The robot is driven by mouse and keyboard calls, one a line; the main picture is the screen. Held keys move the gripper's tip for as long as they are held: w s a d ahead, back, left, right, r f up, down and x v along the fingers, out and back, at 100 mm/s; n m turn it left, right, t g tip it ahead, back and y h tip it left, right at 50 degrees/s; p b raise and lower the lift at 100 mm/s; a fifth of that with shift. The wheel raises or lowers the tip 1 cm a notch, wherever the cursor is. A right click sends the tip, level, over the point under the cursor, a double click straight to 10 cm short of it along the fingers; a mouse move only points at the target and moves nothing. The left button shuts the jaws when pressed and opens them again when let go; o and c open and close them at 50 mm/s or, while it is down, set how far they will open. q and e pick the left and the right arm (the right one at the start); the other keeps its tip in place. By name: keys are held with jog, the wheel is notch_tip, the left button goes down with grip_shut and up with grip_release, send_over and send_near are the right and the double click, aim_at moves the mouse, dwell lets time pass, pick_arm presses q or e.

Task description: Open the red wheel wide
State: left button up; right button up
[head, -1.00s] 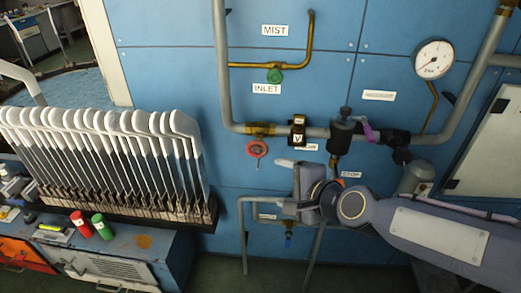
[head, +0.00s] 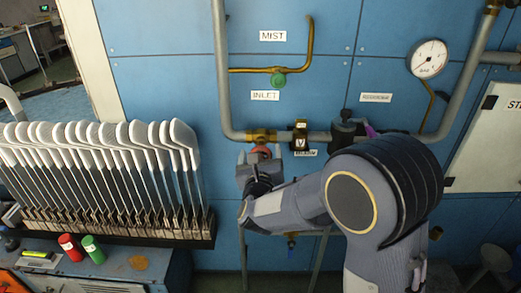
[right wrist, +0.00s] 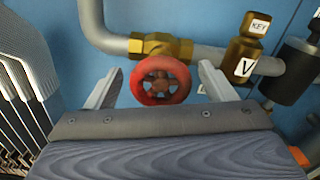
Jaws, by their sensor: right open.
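The red wheel (right wrist: 160,81) sits on a brass valve (right wrist: 161,46) in the grey pipe below the INLET label. In the right wrist view the wheel lies between the two spread fingers of my right gripper (right wrist: 158,88), with a gap on each side. In the head view the red wheel (head: 260,152) is partly hidden by my right gripper (head: 262,156), which is open around it from below. My left gripper is not in either view.
A green wheel (head: 278,80) sits above on a brass pipe. A rack of white sock boards (head: 100,160) stands left. A pressure gauge (head: 428,58) is at upper right.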

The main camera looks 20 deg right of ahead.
jog(key=shift+x, duration=0.8)
